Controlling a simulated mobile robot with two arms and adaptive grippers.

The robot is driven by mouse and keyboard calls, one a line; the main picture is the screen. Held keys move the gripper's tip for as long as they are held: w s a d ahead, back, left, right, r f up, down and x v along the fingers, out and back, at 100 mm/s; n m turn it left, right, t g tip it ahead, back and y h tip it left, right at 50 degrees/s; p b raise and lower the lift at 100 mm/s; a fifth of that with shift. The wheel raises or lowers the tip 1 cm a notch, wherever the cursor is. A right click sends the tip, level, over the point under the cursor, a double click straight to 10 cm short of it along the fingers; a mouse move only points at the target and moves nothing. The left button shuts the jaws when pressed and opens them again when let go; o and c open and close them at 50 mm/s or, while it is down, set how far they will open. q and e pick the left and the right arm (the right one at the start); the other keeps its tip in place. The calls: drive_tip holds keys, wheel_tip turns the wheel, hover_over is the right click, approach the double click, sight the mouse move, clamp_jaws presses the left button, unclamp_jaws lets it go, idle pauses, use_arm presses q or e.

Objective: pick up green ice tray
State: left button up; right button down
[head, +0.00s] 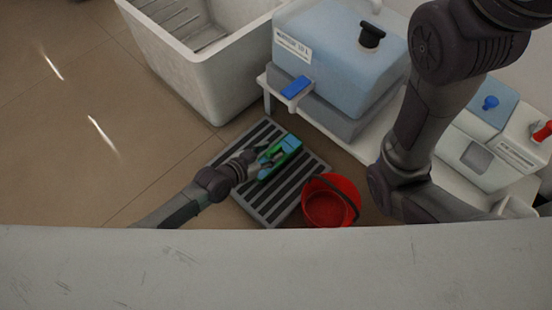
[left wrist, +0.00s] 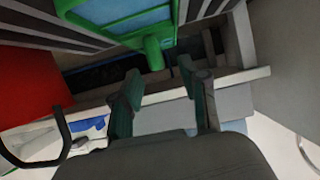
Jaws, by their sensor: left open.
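The green ice tray (head: 285,150), with light blue inside, rests on a dark slatted grate on the floor in the head view. In the left wrist view the tray (left wrist: 118,18) is at the top, with a green tab pointing down toward my fingers. My left gripper (head: 262,163) is at the tray's left side in the head view. In the left wrist view the gripper (left wrist: 161,72) is open, its fingertips on either side of the tab's line. Whether they touch the tray I cannot tell. My right arm shows at the right, but its gripper is out of view.
The slatted grate (head: 246,200) lies under the tray. A red bucket (head: 330,205) with a dark handle stands close at its right. A white basin (head: 213,75) is behind left. A low white bench (head: 366,146) carries a blue water container (head: 335,55). Floor at left is clear.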

sight(275, 150)
use_arm(q)
drive_tip(key=b+x, duration=0.1)
drive_tip(key=x, duration=0.2)
drive_tip(key=shift+s+f, duration=0.15)
drive_tip(key=shift+f, duration=0.05)
drive_tip(key=shift+d+b, duration=0.15)
drive_tip(key=shift+b, duration=0.15)
drive_tip(key=shift+c, duration=0.2)
clamp_jaws()
drive_tip(key=shift+r, duration=0.1)
